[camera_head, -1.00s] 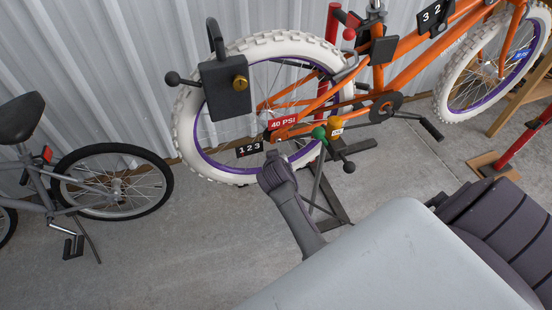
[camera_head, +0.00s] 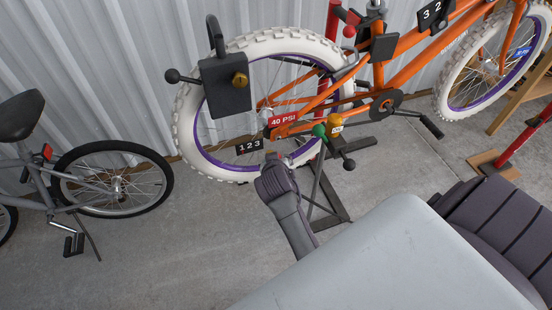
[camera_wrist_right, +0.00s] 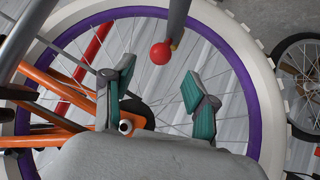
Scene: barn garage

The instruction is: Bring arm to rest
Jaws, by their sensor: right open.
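My right arm (camera_head: 290,205) reaches up from the lower right in the head view, its dark grey end in front of the bike's rear wheel. Its jaws are mostly hidden behind that end. In the right wrist view my right gripper (camera_wrist_right: 160,75) is open, its two green-padded fingers spread apart with nothing gripped. A red ball (camera_wrist_right: 160,53) on a grey rod shows near the gap between the fingertips; I cannot tell its depth. My left gripper is not in view.
An orange bike (camera_head: 405,58) with white tires is held in a stand, with a dark padlock-shaped block (camera_head: 226,86) and coloured knobs near its rear wheel (camera_head: 190,122). A grey bike (camera_head: 40,180) stands at left. The concrete floor (camera_head: 180,255) at lower left is clear.

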